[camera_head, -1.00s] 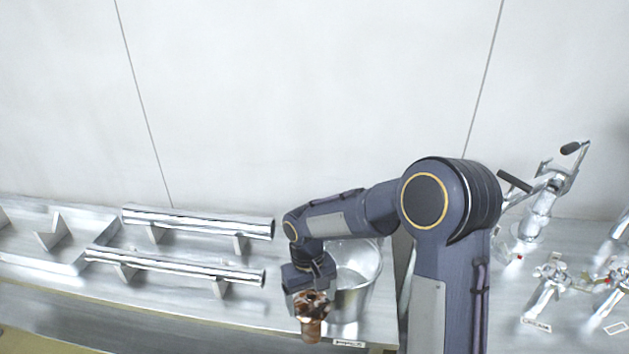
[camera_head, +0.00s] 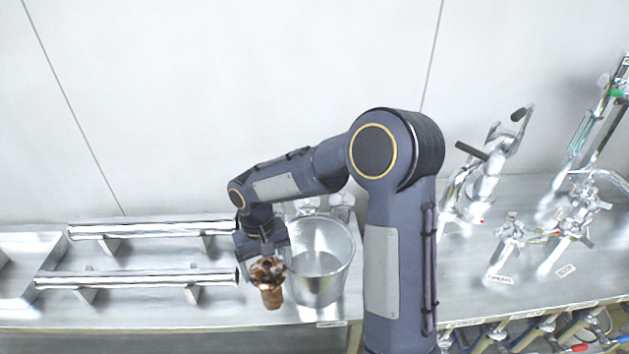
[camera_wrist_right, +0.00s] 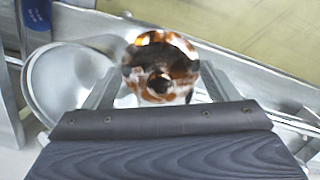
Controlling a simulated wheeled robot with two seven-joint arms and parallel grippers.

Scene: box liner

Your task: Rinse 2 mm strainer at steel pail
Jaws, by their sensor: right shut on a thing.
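The steel pail (camera_head: 322,264) stands on the steel bench in the head view, open at the top, and its inside looks pale. In the wrist view its round rim (camera_wrist_right: 30,85) shows at the left. My right gripper (camera_head: 265,258) is just left of the pail, shut on the strainer (camera_head: 271,295). The strainer is a small round piece stained brown and white. It hangs outside the pail, in front of its left side. In the wrist view the strainer (camera_wrist_right: 160,68) sits between the two fingers. My left gripper is not in view.
Two horizontal steel tubes (camera_head: 150,228) on supports lie left of the pail. Steel valve fittings (camera_head: 510,240) stand on the bench to the right. Colour-handled fittings (camera_head: 580,347) show below the bench edge at the lower right. A plain wall is behind.

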